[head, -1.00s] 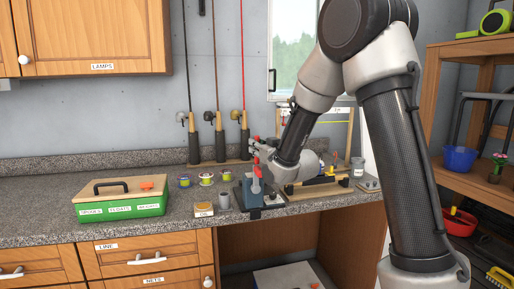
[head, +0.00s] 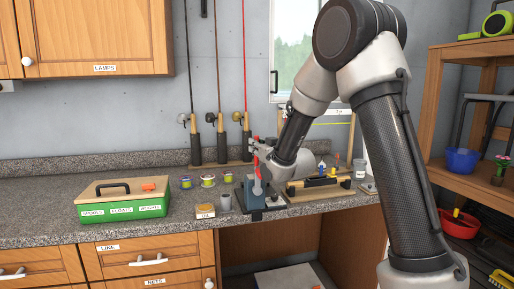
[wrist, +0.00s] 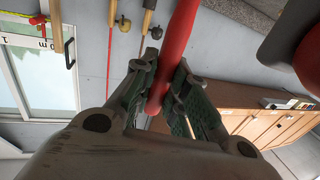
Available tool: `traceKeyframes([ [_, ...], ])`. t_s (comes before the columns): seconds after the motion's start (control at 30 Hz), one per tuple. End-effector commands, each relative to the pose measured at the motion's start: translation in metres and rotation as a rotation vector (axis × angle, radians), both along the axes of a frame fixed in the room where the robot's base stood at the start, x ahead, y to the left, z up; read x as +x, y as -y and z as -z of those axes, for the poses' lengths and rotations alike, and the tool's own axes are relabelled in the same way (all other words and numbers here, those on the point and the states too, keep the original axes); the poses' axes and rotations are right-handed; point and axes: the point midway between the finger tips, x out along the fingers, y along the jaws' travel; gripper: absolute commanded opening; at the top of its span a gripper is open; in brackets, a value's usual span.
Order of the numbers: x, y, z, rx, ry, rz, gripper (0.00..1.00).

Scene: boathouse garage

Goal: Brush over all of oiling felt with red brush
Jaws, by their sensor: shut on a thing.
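My gripper (head: 259,150) is shut on the red brush (head: 257,161) above the worktop, at the blue-grey vise. In the wrist view the red handle (wrist: 181,40) runs between the two finger pads of my gripper (wrist: 165,82). The bristle end cannot be made out in either view. A small tan-topped block with a white label that seems to read OIL (head: 205,211), likely the oiling felt, lies near the worktop's front edge. It is left of and below my gripper in the head view, apart from the brush.
The vise (head: 250,197) stands directly below my gripper. A grey cup (head: 225,202) stands between it and the labelled block. Several spools (head: 207,181) stand behind. A green box (head: 120,205) is at left. Fishing rods (head: 220,140) lean at the back wall. A wooden tray (head: 300,196) lies right.

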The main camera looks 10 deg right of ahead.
Motion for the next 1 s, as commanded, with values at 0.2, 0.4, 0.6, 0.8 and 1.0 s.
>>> traceKeyframes([
  [0.2,-0.010,0.000,-0.001,-0.001,-0.003,0.000,0.00],
  [0.4,-0.016,0.000,0.000,0.000,-0.001,0.000,0.00],
  [0.6,-0.023,0.000,0.001,-0.001,-0.002,0.000,0.00],
  [0.8,-0.031,0.000,0.001,-0.001,-0.003,0.000,0.00],
  [1.0,-0.035,0.000,0.000,-0.001,-0.002,0.000,0.00],
])
